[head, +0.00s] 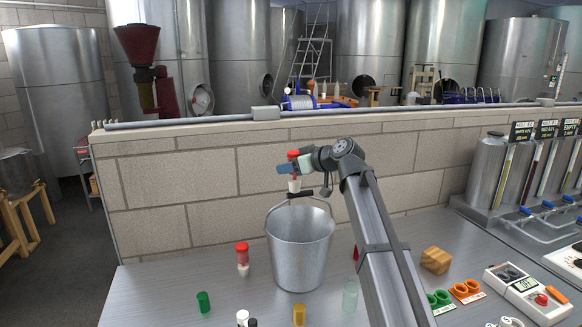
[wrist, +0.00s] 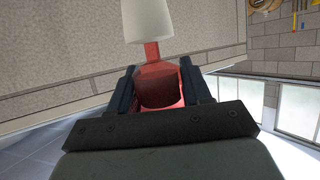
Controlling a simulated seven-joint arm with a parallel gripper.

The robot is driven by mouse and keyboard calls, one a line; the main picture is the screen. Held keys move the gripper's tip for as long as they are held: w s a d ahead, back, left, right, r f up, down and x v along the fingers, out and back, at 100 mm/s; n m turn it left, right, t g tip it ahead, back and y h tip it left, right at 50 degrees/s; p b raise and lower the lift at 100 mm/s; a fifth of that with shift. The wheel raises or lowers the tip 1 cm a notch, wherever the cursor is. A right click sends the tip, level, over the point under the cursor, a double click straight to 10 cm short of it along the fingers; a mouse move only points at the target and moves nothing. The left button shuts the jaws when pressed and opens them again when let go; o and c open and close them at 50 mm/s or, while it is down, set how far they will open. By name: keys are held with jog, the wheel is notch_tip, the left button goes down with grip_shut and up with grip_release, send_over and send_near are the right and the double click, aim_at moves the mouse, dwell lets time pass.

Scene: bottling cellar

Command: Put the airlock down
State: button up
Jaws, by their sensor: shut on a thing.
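The airlock (head: 294,186), with a red top and a white lower part, is held up in the air by my gripper (head: 291,168). In the head view it shows just above the raised handle of a metal bucket (head: 300,255), in front of the block wall. In the wrist view the airlock's red body (wrist: 160,72) sits between the two dark fingers of my gripper (wrist: 158,88), and its pale tapered end (wrist: 150,20) points away. A similar red-and-white piece (head: 242,258) stands upright on the bench (head: 165,285) left of the bucket.
A green cap (head: 204,302), a yellow piece (head: 299,315) and a white-topped piece (head: 243,318) stand near the front. A pale green glass (head: 350,296) is right of the bucket. A wooden block (head: 435,260) and green and orange ring holders (head: 467,291) lie further right. The bench's left is clear.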

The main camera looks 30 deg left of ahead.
jog(key=o, duration=0.7)
jog(key=shift+f, duration=0.1)
jog(key=o, duration=0.4)
